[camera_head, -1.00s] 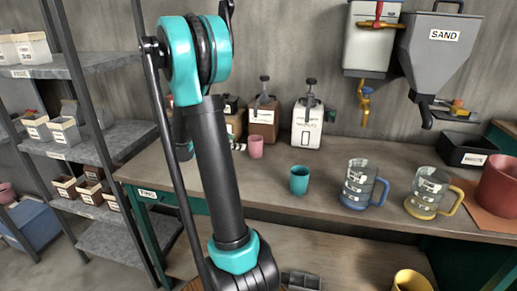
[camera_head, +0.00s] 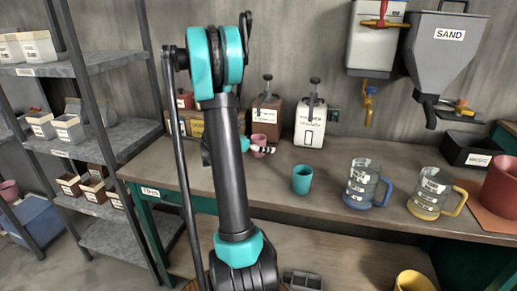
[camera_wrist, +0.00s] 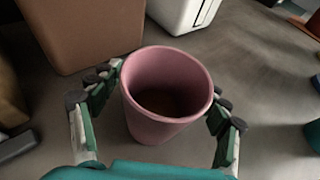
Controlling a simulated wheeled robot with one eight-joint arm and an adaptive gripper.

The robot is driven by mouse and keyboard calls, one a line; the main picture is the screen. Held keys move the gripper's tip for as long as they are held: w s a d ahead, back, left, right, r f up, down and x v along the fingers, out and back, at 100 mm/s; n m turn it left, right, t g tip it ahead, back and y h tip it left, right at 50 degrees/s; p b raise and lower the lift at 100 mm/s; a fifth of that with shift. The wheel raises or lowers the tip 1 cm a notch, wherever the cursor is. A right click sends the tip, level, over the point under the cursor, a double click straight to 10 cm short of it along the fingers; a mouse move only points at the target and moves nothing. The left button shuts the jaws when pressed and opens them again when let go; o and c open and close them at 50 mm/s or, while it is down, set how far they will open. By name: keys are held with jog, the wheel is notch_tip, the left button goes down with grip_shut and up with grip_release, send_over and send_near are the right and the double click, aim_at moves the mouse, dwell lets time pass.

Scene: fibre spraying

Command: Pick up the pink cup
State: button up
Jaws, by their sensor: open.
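The pink cup (camera_wrist: 158,128) stands upright on the workbench (camera_head: 330,172), its open mouth facing up in the wrist view. My gripper (camera_wrist: 166,92) is open, with one finger on each side of the cup. The left fingertip is very near the cup's rim and the right fingertip is near its other side; I cannot tell whether either touches. In the head view, the cup (camera_head: 259,140) is partly hidden by my gripper (camera_head: 258,149), whose pale fingers cross in front of it.
Behind the cup stand a brown dispenser (camera_head: 267,112) and a white dispenser (camera_head: 310,124). A teal cup (camera_head: 302,180) stands to the right, with a blue-handled mug (camera_head: 362,184) and a yellow-handled mug (camera_head: 432,194) beyond. The bench between the pink and teal cups is clear.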

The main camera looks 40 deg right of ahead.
jog(key=shift+d+f, duration=0.25)
jog(key=shift+d, duration=0.25)
jog(key=shift+c, duration=0.4)
jog(key=c, duration=1.3)
jog(key=shift+c, duration=1.1)
jog(key=shift+r, duration=0.25)
